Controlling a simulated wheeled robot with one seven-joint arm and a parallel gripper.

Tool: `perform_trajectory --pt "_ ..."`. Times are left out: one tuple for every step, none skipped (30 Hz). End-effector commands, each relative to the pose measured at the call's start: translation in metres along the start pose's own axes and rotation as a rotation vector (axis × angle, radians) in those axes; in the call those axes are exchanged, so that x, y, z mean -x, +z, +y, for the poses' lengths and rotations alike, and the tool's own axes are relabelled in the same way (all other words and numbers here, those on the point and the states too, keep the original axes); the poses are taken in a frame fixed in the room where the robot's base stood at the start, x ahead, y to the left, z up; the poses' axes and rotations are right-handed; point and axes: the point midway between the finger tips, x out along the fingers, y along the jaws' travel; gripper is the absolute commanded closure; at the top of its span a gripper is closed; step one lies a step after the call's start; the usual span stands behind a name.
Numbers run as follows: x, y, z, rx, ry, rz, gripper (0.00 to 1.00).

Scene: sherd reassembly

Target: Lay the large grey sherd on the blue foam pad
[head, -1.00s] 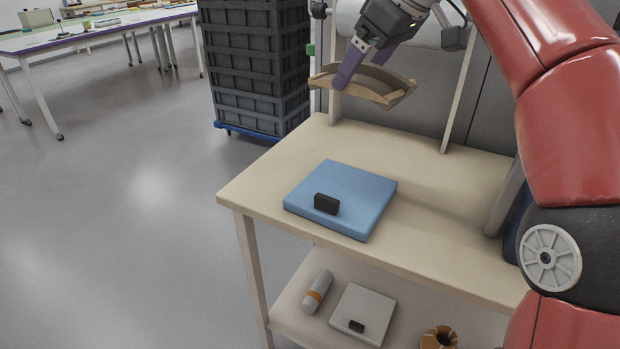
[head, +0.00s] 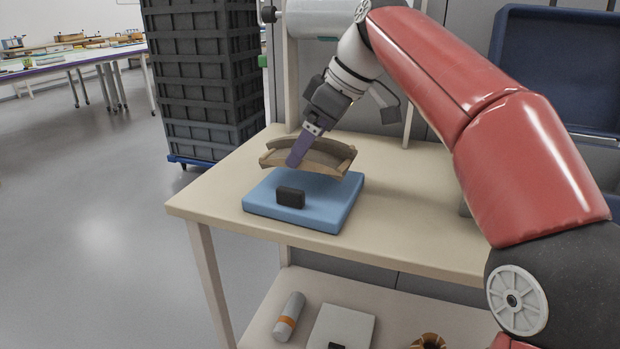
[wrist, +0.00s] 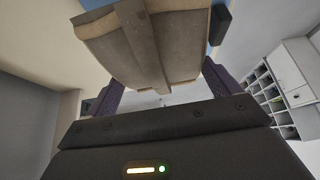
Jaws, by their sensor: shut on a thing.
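A large curved sherd (head: 327,158) shows brownish tan rather than grey in the head view. My gripper (head: 296,157), with purple fingers, is shut on it. The sherd hangs over the back part of the blue foam pad (head: 330,214), looking a little above it; I cannot tell whether any edge touches. In the wrist view the sherd (wrist: 140,45) lies between the two fingers, with a raised ridge along its middle. The pad lies flat on the table, its back edge partly hidden by the sherd.
A small black block (head: 290,196) stands on the pad's front part, in front of the sherd. The pale bench top (head: 420,225) is clear to the right. Dark stacked crates (head: 205,90) stand behind left. A lower shelf holds a bottle (head: 289,316) and a white box (head: 342,328).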

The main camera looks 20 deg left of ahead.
Motion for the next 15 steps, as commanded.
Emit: perform_trajectory --pt "-0.003 0.002 0.000 -0.001 0.001 0.001 0.48" --pt "-0.004 0.003 0.000 -0.001 0.002 0.002 0.48" --pt "-0.007 0.004 0.000 -0.001 0.002 0.002 0.48" --pt "-0.010 0.006 0.000 -0.001 0.002 0.001 0.48" --pt "-0.014 0.009 0.000 -0.001 0.001 0.001 0.48" --pt "-0.020 0.012 0.000 -0.001 0.001 0.001 0.48" --pt "-0.024 0.014 0.000 -0.001 0.001 0.001 0.48" --pt "-0.028 0.017 0.000 -0.001 0.001 0.000 0.48" --pt "-0.032 0.019 0.000 -0.002 0.001 0.000 0.48" --pt "-0.035 0.020 0.000 -0.002 0.001 0.000 0.48" --pt "-0.036 0.021 0.000 -0.002 0.002 0.001 0.48" --pt "-0.037 0.022 0.000 -0.001 0.002 0.001 0.48" --pt "-0.038 0.022 0.000 -0.001 0.002 0.001 0.48" --pt "-0.037 0.022 0.000 -0.001 0.002 0.001 0.48" --pt "-0.037 0.021 0.000 0.000 0.002 0.001 0.48"
